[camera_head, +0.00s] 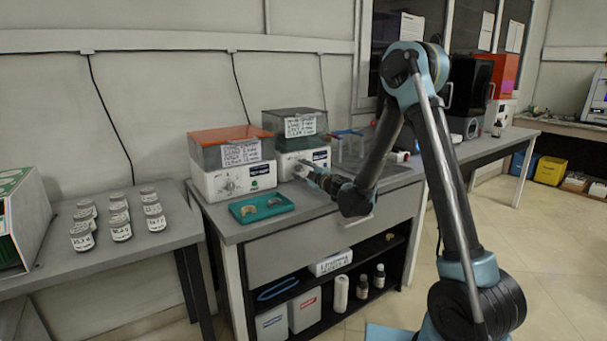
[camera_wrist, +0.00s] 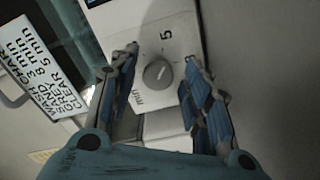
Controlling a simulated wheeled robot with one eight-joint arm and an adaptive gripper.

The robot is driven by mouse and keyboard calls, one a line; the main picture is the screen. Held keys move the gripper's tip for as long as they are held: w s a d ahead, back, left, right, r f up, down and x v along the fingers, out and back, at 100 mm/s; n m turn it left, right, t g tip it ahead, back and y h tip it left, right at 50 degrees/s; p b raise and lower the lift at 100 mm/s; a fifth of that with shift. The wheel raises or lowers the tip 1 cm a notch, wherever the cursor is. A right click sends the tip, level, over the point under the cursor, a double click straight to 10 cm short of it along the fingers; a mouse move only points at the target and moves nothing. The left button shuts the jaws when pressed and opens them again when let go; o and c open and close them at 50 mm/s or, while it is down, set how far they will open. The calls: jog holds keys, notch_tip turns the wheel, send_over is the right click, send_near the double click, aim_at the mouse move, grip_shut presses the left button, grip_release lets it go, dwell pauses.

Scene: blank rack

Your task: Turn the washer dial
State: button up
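The washer (camera_head: 298,143) is a white box with a dark tinted top and a handwritten label, at the back of the bench. Its grey round dial (camera_wrist: 157,73) shows in the wrist view on a white panel marked "5" and "min". My gripper (camera_head: 301,170) reaches to the front of this washer in the head view, where it hides the dial. In the wrist view my gripper (camera_wrist: 163,66) is open, with one blue-padded finger on each side of the dial. Gaps show between the fingers and the dial, and it holds nothing.
A second white machine with an orange lid (camera_head: 232,160) stands just left of the washer. A teal tray (camera_head: 247,220) with small pieces lies in front of it. Several labelled jars (camera_head: 121,229) stand on the left table. Clear racks (camera_head: 349,146) stand to the right.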

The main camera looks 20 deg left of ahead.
jog(key=shift+d, duration=0.15)
jog(key=v, duration=1.1)
jog(key=shift+s+d, duration=0.25)
jog(key=shift+f, duration=0.1)
